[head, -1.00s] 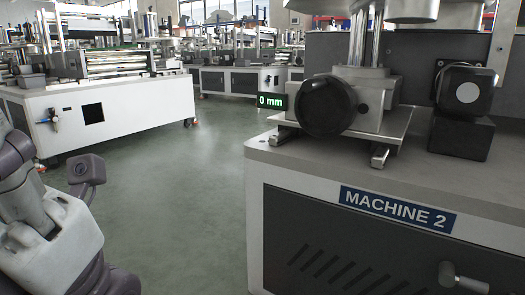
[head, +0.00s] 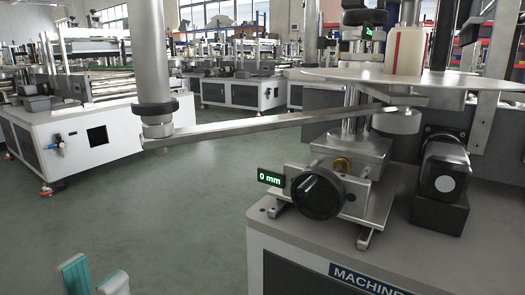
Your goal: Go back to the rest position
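The rest of that gripper is below the picture. It is over the floor, to the left of the Machine 2 cabinet (head: 322,278) and apart from it. My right gripper is not in view.
Machine 2 fills the right side, with a black knob (head: 318,192), a green "0 mm" display (head: 270,177) and a round plate (head: 350,76) bearing a pale bottle (head: 404,50). A metal bar (head: 270,126) crosses the middle. Green floor (head: 170,220) is open at left.

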